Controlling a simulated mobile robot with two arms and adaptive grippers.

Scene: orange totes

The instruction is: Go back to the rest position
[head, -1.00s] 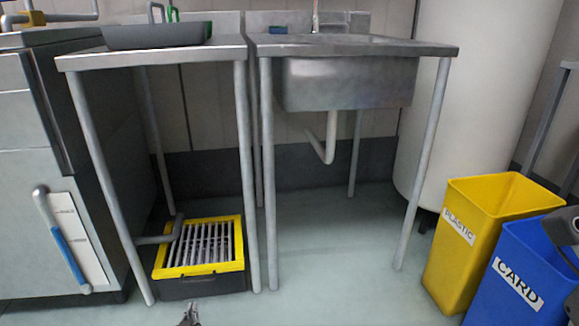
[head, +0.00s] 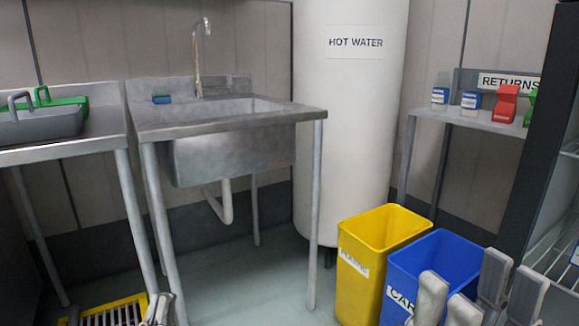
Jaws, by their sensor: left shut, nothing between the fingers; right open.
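My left gripper (head: 160,305) shows at the bottom edge of the head view, in front of the sink stand's left front leg. It is shut and empty, and only its tip end is in view. My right gripper (head: 478,287) shows at the bottom right, with its fingers spread apart and nothing seen between them. It stands in front of the blue card bin (head: 436,262) and covers part of its label. Both arms behind the grippers are out of view.
A yellow plastic bin (head: 377,240) stands beside the blue one. A hot water tank (head: 350,120) and returns shelf (head: 465,121) stand behind. A dark rack (head: 545,120) is at right.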

